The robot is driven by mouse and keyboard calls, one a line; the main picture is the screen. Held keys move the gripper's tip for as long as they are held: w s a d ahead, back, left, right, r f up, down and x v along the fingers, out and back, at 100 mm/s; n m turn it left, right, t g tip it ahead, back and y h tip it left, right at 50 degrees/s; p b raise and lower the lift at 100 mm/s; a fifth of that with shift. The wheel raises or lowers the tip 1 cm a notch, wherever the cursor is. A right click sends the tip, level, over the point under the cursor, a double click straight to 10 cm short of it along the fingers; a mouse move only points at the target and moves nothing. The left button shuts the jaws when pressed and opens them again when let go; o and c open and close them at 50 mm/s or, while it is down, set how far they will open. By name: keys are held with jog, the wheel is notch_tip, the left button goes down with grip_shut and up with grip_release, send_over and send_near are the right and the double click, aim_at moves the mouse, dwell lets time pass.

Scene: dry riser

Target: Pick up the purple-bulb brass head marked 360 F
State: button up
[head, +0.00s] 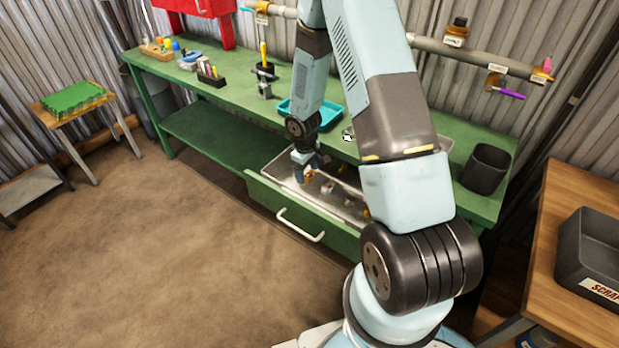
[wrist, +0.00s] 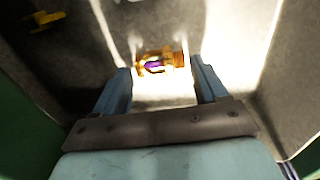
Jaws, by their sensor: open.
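The brass head with a purple bulb (wrist: 155,64) lies on its side on the grey drawer floor in the wrist view. Any 360 F marking on it is too small to read. My gripper (wrist: 163,75) is open, with its two blue fingers apart and the brass head between and just beyond their tips. In the head view my gripper (head: 302,172) reaches down into the open drawer (head: 262,189) of the green bench. Small brass and grey pieces show near it there; I cannot tell which is the purple-bulb head.
Another yellow brass piece (wrist: 43,20) lies at the upper left of the wrist view. Drawer walls stand close on both sides. The green bench top (head: 232,85) holds a teal tray (head: 328,117) and a dark cup (head: 486,168). A grey scrap bin (head: 597,255) stands right.

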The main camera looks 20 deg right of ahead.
jog(key=shift+f, duration=0.55)
jog(key=c, duration=0.9)
